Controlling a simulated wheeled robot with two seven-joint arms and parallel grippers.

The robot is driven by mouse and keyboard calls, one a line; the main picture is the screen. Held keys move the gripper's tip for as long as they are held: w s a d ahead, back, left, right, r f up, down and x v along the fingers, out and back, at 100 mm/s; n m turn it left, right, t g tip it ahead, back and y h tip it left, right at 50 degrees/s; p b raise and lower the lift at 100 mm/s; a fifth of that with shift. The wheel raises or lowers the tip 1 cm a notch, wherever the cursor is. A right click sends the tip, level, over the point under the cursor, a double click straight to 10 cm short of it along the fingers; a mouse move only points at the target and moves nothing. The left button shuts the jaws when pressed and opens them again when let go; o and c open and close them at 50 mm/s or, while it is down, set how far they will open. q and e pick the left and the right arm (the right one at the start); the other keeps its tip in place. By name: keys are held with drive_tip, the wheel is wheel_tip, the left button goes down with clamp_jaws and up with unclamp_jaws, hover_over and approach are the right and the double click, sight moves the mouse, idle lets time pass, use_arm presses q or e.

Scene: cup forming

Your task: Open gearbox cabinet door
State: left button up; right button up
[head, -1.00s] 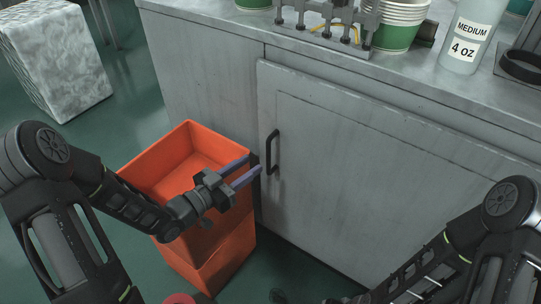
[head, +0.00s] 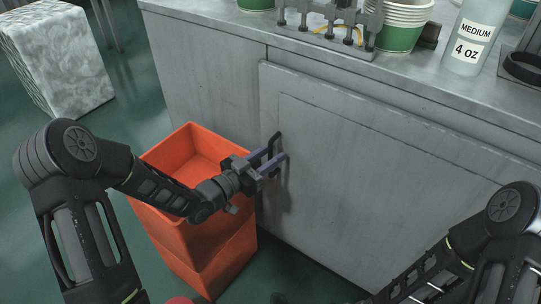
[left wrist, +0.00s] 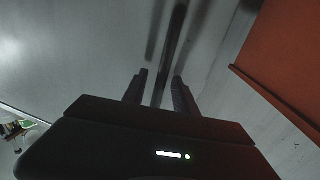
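The grey cabinet door (head: 390,180) is shut flush in the front of the metal cabinet. Its dark vertical bar handle (head: 277,137) is near the door's left edge, partly hidden by my left gripper (head: 280,149). The left gripper's fingers are apart and reach up to the handle. In the left wrist view, the handle bar (left wrist: 172,48) runs between the two open fingers (left wrist: 160,77), with a gap visible on each side. My right arm shows at the lower right of the head view; its gripper is out of the picture.
Stacked orange crates (head: 205,245) stand on the floor below my left forearm, close to the cabinet. The worktop (head: 290,50) holds green-and-white cups (head: 402,30), a bottle (head: 470,35) and a metal fixture (head: 330,25). A marbled block (head: 60,60) stands at the far left.

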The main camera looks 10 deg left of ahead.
use_arm(q)
clamp_jaws()
idle(0.3)
idle(1.1)
